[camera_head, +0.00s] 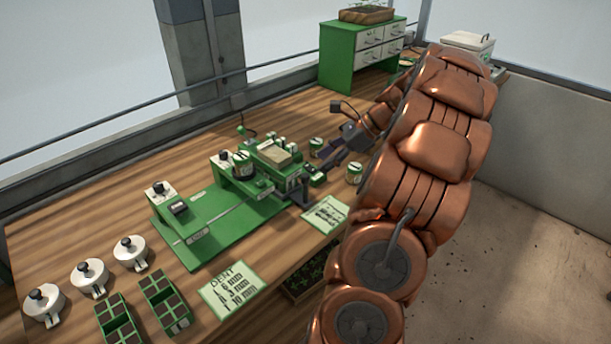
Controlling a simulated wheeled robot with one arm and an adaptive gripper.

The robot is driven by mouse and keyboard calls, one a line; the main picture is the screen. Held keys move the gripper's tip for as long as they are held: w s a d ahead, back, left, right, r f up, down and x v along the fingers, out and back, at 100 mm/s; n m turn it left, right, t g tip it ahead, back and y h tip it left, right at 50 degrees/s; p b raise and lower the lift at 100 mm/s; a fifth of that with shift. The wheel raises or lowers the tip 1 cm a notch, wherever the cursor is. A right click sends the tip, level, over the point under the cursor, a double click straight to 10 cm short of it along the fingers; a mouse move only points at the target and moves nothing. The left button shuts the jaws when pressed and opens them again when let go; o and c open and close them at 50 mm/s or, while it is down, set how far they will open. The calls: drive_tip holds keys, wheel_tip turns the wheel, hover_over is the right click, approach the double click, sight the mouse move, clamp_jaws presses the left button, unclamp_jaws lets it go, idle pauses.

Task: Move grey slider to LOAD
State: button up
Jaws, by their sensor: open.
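The green tray seeder (230,218) stands on the wooden bench, with a flat green bed at its left and raised blocks at its right. A thin grey strip runs along the bed. I cannot pick out the grey slider or a LOAD mark for sure at this size. My gripper (326,164) is at the seeder's right end, its dark fingers low and pointing left. It is open, and nothing shows held in it. A small dark upright part (303,191) stands just in front of the fingers. Whether the fingers touch anything is too small to tell.
Several white round pots with black knobs (90,276) and green seed trays (165,303) stand at the front left. A DENT card (232,289) and another card (325,214) lie along the front edge. Green tins (354,173) stand near my gripper. A green drawer cabinet (346,64) is behind.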

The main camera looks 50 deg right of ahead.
sight(306, 175)
drive_tip(key=shift+p+x, duration=0.85)
drive_tip(key=shift+x, duration=3.05)
clamp_jaws()
